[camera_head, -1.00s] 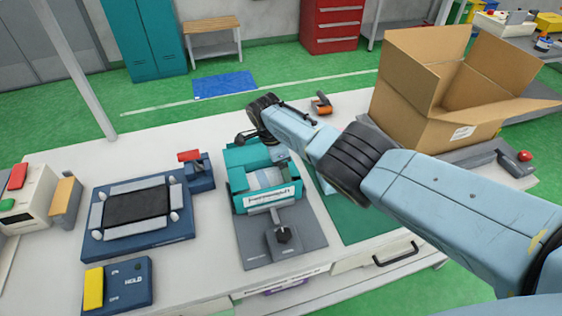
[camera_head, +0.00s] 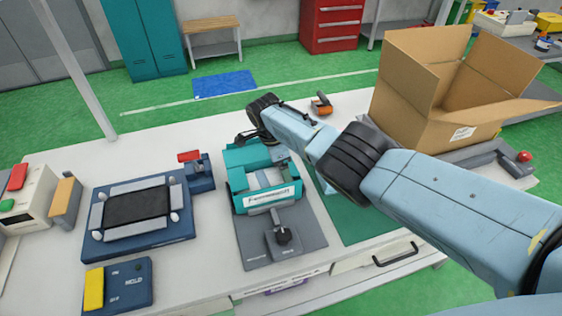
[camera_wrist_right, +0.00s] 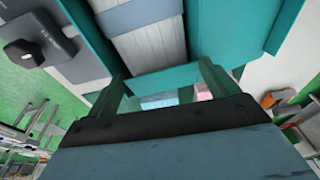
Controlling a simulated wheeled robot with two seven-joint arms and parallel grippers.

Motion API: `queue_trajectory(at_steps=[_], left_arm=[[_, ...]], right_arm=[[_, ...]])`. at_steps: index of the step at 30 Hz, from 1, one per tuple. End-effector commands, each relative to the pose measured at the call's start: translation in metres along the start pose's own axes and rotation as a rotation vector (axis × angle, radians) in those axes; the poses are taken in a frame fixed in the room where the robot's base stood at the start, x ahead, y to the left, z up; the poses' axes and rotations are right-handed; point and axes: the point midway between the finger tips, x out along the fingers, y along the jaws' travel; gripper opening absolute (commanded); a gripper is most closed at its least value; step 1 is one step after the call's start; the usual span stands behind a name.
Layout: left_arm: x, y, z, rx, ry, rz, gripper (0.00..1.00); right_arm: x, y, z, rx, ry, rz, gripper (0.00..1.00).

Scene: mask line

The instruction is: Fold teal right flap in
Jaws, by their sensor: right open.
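The teal carton (camera_head: 236,183) stands open on a grey fixture, with a white printed label on its near side. A teal flap (camera_head: 247,156) shows at its far side. In the right wrist view a teal panel (camera_wrist_right: 233,30) runs along the right, beside pale, ridged contents (camera_wrist_right: 148,42). My right arm reaches in from the right, and its wrist is at the carton's far side. My right gripper (camera_wrist_right: 166,80) is open, with its two fingers apart at a teal edge. Whether it touches that edge I cannot tell. My left gripper is not in view.
The grey fixture (camera_head: 256,248) has a black knob in front. A blue unit with a dark pad (camera_head: 140,206) stands to the left. A large open cardboard box (camera_head: 425,110) stands at the back right. A small orange-and-grey tool (camera_head: 322,105) lies behind my arm.

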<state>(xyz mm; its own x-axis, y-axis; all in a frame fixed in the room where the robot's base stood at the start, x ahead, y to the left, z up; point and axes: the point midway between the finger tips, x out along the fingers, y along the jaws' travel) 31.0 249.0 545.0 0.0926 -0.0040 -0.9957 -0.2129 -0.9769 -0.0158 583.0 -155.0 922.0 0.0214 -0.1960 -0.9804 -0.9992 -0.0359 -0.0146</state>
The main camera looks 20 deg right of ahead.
Motion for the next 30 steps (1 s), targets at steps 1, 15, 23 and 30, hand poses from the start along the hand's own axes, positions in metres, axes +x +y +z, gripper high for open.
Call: queue_trajectory(at_steps=[1, 15, 23, 30], left_arm=[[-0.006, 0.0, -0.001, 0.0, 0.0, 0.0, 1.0], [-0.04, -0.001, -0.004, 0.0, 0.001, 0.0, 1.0], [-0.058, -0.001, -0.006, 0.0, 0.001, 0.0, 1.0], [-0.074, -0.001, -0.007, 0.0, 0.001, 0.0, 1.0]], right_arm=[[-0.002, 0.003, 0.0, 0.0, -0.002, 0.008, 1.0], [-0.039, 0.0, -0.007, 0.001, 0.001, 0.0, 1.0], [-0.058, -0.001, -0.009, 0.002, 0.0, -0.002, 1.0], [-0.075, -0.002, -0.012, 0.001, 0.001, -0.003, 1.0]])
